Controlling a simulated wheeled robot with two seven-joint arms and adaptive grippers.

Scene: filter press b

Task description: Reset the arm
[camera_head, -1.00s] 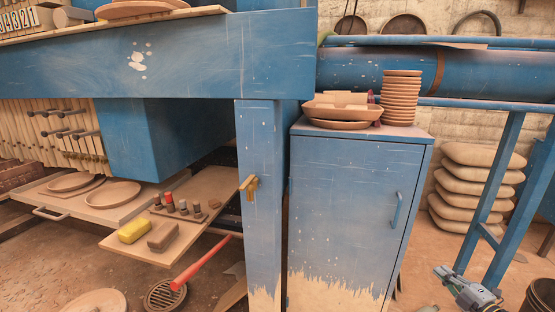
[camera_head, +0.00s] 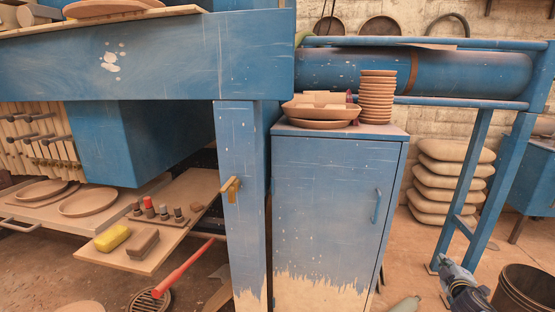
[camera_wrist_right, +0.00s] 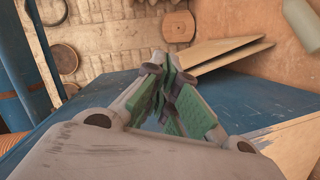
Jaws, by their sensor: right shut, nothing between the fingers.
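My right gripper (camera_head: 447,266) shows low at the right edge of the head view, with part of my grey arm below it. It is in front of the blue frame's legs, apart from the cabinet. In the right wrist view my right gripper (camera_wrist_right: 170,80) points away from the camera. Its green-padded fingers come together at the tips with nothing between them. My left gripper is in neither current view.
A blue cabinet (camera_head: 330,215) carries stacked clay dishes (camera_head: 377,98). Left of it is a blue bench (camera_head: 150,55) with a pulled-out shelf (camera_head: 160,255). A dark bucket (camera_head: 524,292) and a grey-green bottle (camera_head: 405,304) are near my right gripper. Sacks (camera_head: 450,180) are piled behind.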

